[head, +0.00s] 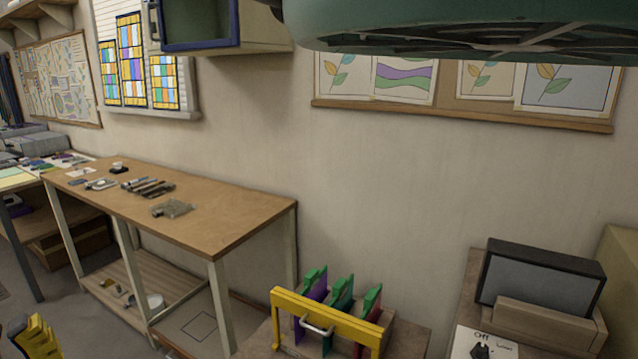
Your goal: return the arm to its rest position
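I cannot make out my gripper or its fingers anywhere in the head view. Whether it holds anything does not show. A yellow, ridged piece (34,338) is cut off at the bottom left corner, and I cannot tell what it belongs to. A wooden rack (381,318) with a yellow front bar and a metal handle stands at the bottom centre. Upright purple, green and red pieces (341,293) stand in it.
A wooden workbench (230,222) with several small tools stands at the left. A dark-framed panel in a wooden stand (540,280) is at the right. A large green fixture (460,30) hangs across the top, beside an open blue-edged wall cabinet (262,25).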

